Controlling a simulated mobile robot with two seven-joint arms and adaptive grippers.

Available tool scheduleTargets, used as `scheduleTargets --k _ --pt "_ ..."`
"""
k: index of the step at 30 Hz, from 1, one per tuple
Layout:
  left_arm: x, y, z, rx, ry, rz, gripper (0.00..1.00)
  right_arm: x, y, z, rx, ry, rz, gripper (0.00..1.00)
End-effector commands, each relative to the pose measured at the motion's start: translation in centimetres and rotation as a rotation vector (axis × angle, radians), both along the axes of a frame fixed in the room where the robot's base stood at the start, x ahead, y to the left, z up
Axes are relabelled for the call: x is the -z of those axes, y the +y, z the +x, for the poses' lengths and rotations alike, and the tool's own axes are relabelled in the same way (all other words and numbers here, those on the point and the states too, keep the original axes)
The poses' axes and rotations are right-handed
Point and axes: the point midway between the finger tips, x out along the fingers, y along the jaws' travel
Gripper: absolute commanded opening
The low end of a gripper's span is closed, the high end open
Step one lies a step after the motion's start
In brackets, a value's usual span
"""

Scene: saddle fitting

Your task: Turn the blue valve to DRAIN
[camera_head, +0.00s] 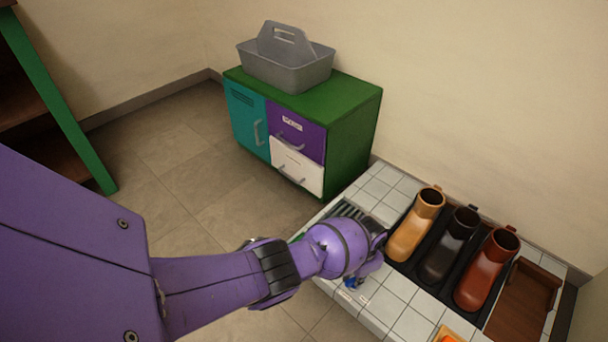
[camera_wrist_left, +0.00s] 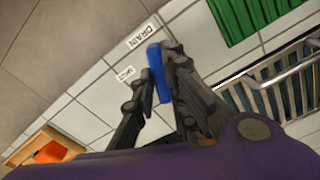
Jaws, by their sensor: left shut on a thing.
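The blue valve (camera_head: 352,282) is on the white tiled bench, partly hidden under my left gripper (camera_head: 363,272). In the left wrist view the blue valve handle (camera_wrist_left: 157,70) sits between the two dark fingers of my left gripper (camera_wrist_left: 157,90), which is shut on it. A label reading DRAIN (camera_wrist_left: 143,31) is on the tiles close to the handle's upper end. A second small label (camera_wrist_left: 126,73), which seems to read SHUT, lies to the left of the handle. The valve's base is hidden by the fingers. My right gripper is not in view.
A metal grate (camera_wrist_left: 262,99) and a green ribbed piece (camera_wrist_left: 245,18) are near the gripper. Tan, black and red boots (camera_head: 475,279) stand in a dark tray. A green cabinet (camera_head: 350,140) carries a grey caddy (camera_head: 285,72). An orange item (camera_wrist_left: 52,151) lies farther along.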

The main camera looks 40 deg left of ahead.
Motion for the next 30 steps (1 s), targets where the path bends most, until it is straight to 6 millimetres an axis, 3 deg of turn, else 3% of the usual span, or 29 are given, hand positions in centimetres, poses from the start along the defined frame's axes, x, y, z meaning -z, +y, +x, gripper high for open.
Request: scheduleTargets --k 15,30 --pt "-0.13 -0.13 0.09 -0.356 0.002 0.0 0.0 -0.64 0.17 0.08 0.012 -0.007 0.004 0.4" --pt "-0.08 -0.08 0.07 -0.433 0.002 0.0 0.0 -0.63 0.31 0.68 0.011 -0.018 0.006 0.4"
